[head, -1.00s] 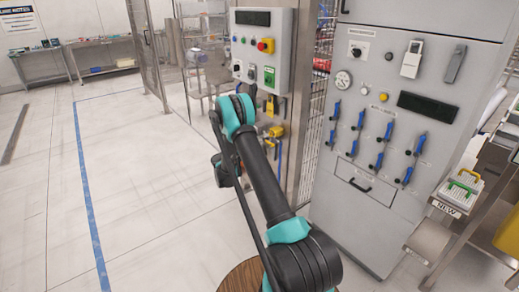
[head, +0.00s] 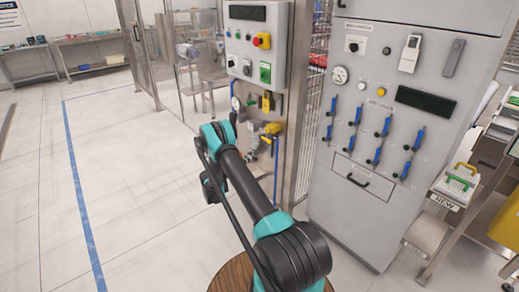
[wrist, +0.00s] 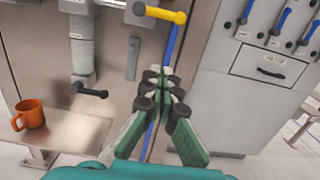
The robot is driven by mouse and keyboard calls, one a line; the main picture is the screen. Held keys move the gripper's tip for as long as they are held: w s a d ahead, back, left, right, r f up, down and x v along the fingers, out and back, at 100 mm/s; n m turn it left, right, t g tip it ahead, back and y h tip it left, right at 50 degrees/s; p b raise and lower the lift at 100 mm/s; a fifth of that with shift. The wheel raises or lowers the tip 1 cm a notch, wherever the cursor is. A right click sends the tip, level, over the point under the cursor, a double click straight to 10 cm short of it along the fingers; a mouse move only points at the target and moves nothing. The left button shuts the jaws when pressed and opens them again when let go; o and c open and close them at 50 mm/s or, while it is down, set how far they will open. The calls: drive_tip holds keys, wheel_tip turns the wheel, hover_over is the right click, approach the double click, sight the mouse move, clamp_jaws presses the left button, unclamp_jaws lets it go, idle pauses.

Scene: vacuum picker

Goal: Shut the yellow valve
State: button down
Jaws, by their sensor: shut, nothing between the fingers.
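The yellow valve handle (wrist: 162,13) is a bar lying nearly level at the top of the wrist view, with a dark end at its left. In the head view the yellow valve (head: 272,129) shows below the grey control box, right of my arm's elbow. My gripper (wrist: 164,76) is shut and empty in the wrist view. Its fingertips are below the yellow handle in the picture and apart from it. A blue upright pipe (wrist: 172,44) runs down behind the fingers. In the head view my gripper is hidden behind my arm.
An orange mug (wrist: 30,114) stands on a steel shelf (wrist: 75,135) at the left. A dark lever (wrist: 89,91) sticks out above the shelf. A grey cabinet (head: 352,217) with blue handles stands at the right. The floor at the left is clear.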

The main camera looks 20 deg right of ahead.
drive_tip(key=w+d+r, duration=0.1)
drive_tip(key=d+r, duration=0.1)
drive_tip(key=d, duration=0.3)
drive_tip(key=w+d+r, duration=0.2)
drive_tip(key=d, duration=0.3)
drive_tip(key=shift+w+r, duration=0.2)
drive_tip(key=shift+w, duration=0.1)
